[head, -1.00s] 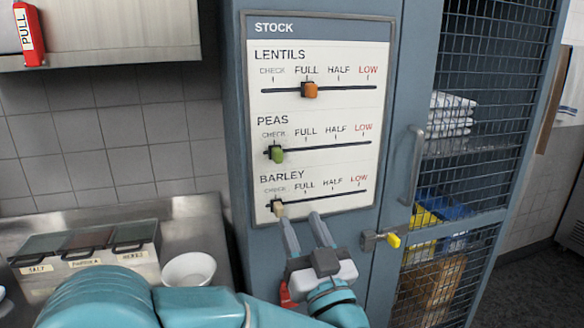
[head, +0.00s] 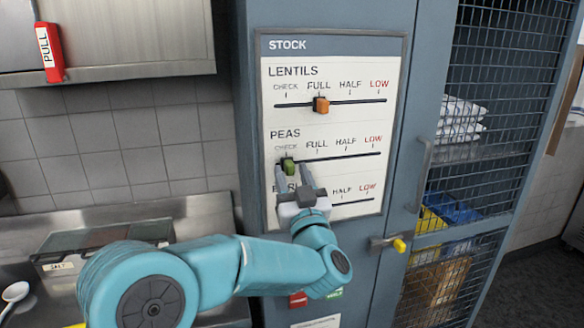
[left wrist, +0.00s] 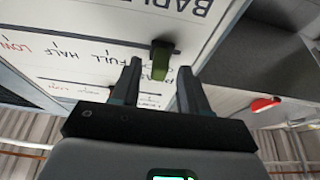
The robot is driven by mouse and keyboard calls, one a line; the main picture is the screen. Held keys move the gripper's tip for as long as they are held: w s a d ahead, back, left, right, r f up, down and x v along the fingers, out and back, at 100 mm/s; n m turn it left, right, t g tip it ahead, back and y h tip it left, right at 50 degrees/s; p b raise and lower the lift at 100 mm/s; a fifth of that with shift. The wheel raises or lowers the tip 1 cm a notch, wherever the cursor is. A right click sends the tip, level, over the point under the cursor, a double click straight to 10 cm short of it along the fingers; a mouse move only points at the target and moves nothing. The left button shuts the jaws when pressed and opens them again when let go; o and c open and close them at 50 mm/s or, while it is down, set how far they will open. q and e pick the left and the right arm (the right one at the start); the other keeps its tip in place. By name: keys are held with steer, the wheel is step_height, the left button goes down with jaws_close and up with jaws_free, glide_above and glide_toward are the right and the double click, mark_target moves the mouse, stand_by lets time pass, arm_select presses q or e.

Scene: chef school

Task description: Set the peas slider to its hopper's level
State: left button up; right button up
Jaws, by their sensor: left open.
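The STOCK board (head: 395,60) is on the blue cabinet, with slider rows for lentils, peas and barley. The green peas slider (head: 288,167) stands at the CHECK end of its track. My left gripper (head: 294,176) is open just below and around it. In the left wrist view the green slider (left wrist: 161,60) shows between the spread fingertips of my left gripper (left wrist: 158,78); I cannot tell whether they touch it. The orange lentils slider (head: 321,105) is near FULL. My gripper hides the barley slider and the left of its row. My right gripper is not in view.
The cabinet's mesh door (head: 500,90), with a handle (head: 422,178) and a yellow-tipped latch (head: 398,245), is right of the board. A metal counter with a lidded container (head: 60,262) is at left. A red PULL handle (head: 48,52) hangs upper left.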

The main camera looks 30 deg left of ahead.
arm_select(q)
steer(key=shift+a+r, duration=0.1)
steer(key=shift+a, duration=0.05)
steer(key=shift+w, duration=0.25)
steer(key=shift+s, duration=0.1)
jaws_close()
